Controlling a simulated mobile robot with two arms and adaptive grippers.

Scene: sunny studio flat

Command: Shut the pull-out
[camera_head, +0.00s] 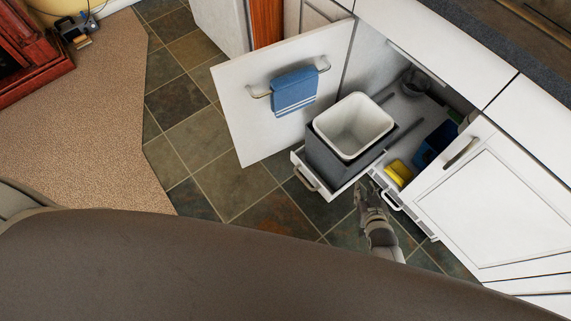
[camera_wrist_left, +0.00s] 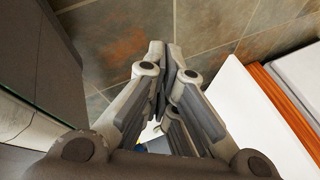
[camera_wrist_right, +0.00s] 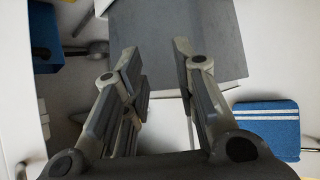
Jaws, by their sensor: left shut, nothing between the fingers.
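A pull-out with a white front (camera_head: 306,172) and a handle stands out from the open cabinet under the counter. It carries a white bin (camera_head: 321,131) in a grey holder (camera_head: 325,158); the grey holder also shows in the right wrist view (camera_wrist_right: 200,30). My right gripper (camera_head: 368,187) is open and empty, at the front near the gap between the two pull-outs. My left gripper (camera_wrist_left: 166,48) is shut and empty over the tiled floor, hidden in the head view.
An open white door (camera_head: 238,113) with a blue towel (camera_head: 294,92) stands left of the bin. The counter (camera_head: 440,40) runs above. Tiled floor (camera_head: 210,135) is clear at the left.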

